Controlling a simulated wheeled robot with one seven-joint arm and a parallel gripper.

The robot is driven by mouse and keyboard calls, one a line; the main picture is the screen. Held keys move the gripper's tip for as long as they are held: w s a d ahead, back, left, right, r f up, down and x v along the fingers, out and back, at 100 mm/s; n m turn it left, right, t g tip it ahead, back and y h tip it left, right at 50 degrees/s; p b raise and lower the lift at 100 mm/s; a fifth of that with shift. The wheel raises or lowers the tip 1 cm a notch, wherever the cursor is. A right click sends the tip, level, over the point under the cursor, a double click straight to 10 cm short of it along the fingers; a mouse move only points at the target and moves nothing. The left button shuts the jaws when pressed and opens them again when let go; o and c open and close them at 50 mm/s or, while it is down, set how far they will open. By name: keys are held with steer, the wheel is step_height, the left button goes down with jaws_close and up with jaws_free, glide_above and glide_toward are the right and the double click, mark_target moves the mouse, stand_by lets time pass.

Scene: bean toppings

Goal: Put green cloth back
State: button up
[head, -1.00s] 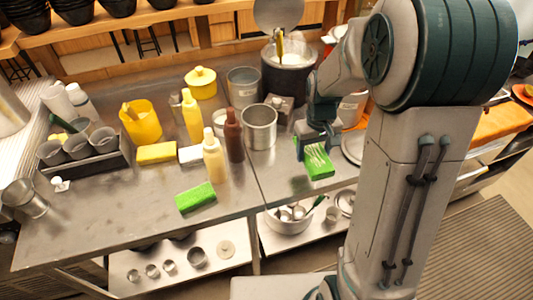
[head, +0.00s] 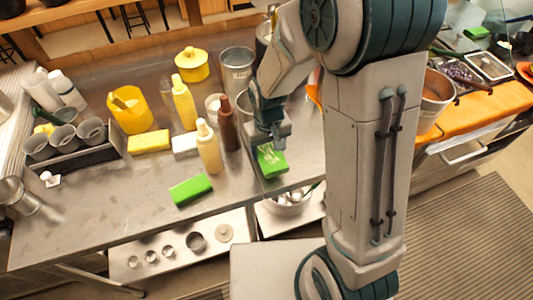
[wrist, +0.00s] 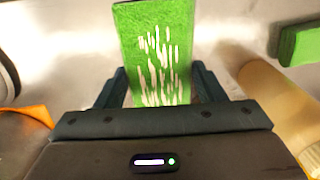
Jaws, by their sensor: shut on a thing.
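A green cloth (head: 271,162) with white streaks is held in my gripper (head: 270,140) over the right part of the steel table, near its front edge. In the wrist view the cloth (wrist: 157,50) stands out between the two dark fingers (wrist: 155,90), which are shut on it. A second, plain green block (head: 191,189) lies on the table to the left; part of it shows at the upper right of the wrist view (wrist: 300,42). I cannot tell whether the held cloth touches the table.
A cream bottle (head: 208,148) and a brown bottle (head: 228,126) stand left of my gripper. A yellow sponge (head: 149,141), a white block (head: 185,144) and a yellow tub (head: 131,112) are farther left. The front left of the table is mostly clear.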

mark_target(267, 156)
steer(key=shift+a+f+p, duration=0.1)
steer(key=shift+f+p, duration=0.2)
steer(key=shift+f, duration=1.8)
steer(key=shift+f, duration=0.2)
steer(key=o, duration=0.9)
steer(key=shift+r, duration=0.1)
steer(key=shift+r, duration=0.1)
